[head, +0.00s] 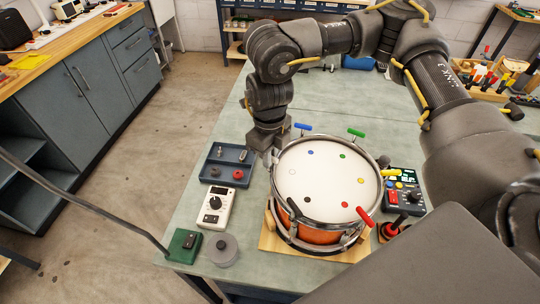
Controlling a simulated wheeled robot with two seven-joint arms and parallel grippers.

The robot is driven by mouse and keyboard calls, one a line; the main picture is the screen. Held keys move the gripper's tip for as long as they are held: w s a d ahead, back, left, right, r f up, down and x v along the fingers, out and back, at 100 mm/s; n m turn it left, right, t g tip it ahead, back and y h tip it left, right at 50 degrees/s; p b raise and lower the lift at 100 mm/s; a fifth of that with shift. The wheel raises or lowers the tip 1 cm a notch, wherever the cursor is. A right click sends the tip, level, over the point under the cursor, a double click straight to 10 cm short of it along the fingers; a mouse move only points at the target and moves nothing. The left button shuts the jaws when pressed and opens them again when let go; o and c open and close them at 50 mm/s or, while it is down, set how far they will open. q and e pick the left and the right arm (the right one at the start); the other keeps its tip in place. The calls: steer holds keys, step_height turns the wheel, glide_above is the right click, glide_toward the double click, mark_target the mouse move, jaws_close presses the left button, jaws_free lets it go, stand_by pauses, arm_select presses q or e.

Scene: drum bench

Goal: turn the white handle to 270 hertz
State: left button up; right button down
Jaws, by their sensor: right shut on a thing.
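A snare drum with a pale head (322,180) and an orange shell stands on a wooden cradle (272,240). Colored handles ring its rim: blue (303,127), green (356,133), yellow (390,172), red (365,214) and black (294,207). My right gripper (270,156) points down at the drum's left rim and is shut; it hides the white handle there. The dark tuner box (404,192) at the drum's right has a lit green display, too small to read. My left gripper is out of view.
Left of the drum are a blue tray (208,174) of small parts, a white meter (215,208), a green box (184,246) and a grey round piece (223,250). A red-knobbed joystick (391,231) stands at right. The bench behind the drum is largely clear.

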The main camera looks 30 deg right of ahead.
steer(key=shift+n, duration=1)
steer(key=c, duration=1.5)
jaws_free()
steer(key=shift+s, duration=0.15)
steer(key=shift+r, duration=0.2)
step_height(320, 180, up, 10)
steer(key=shift+r+b, duration=0.25)
steer(key=shift+b, duration=0.7)
